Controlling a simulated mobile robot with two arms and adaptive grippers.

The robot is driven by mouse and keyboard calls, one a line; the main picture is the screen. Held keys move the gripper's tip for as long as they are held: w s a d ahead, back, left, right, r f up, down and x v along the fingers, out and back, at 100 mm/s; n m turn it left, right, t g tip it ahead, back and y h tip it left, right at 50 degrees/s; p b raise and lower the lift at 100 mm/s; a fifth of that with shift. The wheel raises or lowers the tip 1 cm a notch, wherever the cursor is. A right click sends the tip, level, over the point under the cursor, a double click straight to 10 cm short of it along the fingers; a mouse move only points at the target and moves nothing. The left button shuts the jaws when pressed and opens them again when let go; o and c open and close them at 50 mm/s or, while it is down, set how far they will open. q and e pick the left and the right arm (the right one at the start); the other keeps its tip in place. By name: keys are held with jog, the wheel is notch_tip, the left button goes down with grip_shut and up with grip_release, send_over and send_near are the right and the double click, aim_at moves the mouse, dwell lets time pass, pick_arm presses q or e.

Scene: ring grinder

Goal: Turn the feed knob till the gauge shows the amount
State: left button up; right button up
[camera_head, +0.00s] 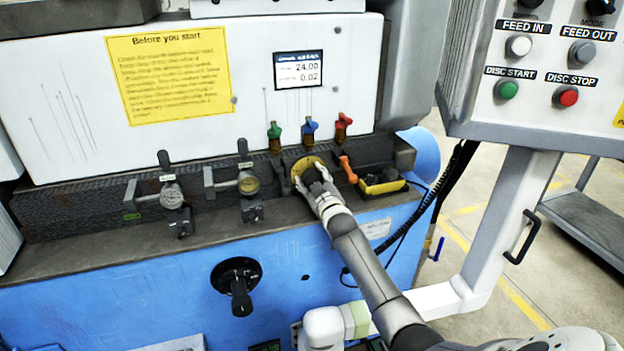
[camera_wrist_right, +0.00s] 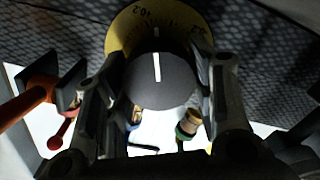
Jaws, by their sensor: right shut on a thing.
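The feed knob (camera_wrist_right: 157,82) is dark and round with a white pointer line, set on a yellow scale dial (camera_wrist_right: 125,32). The pointer stands near vertical in the right wrist view. In the head view the yellow dial (camera_head: 301,164) shows on the machine front, with the knob mostly hidden by my gripper. My right gripper (camera_head: 313,183) is shut on the knob; its fingers (camera_wrist_right: 158,95) sit on either side of it. The gauge display (camera_head: 299,70) is a small screen reading 24.00 above 0.02. My left gripper is not in view.
Green (camera_head: 274,131), blue (camera_head: 310,127) and red (camera_head: 343,121) valve levers stand just above the dial. An orange lever (camera_head: 347,168) and a yellow box (camera_head: 382,183) are close on its right. Two clamped dial gauges (camera_head: 172,196) are on the left. A button panel (camera_head: 548,62) hangs at right.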

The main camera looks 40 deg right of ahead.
jog(key=shift+f, duration=0.15)
jog(key=o, duration=1)
jog(key=shift+o, duration=0.2)
jog(key=v, duration=1.2)
jog(key=shift+a, duration=0.1)
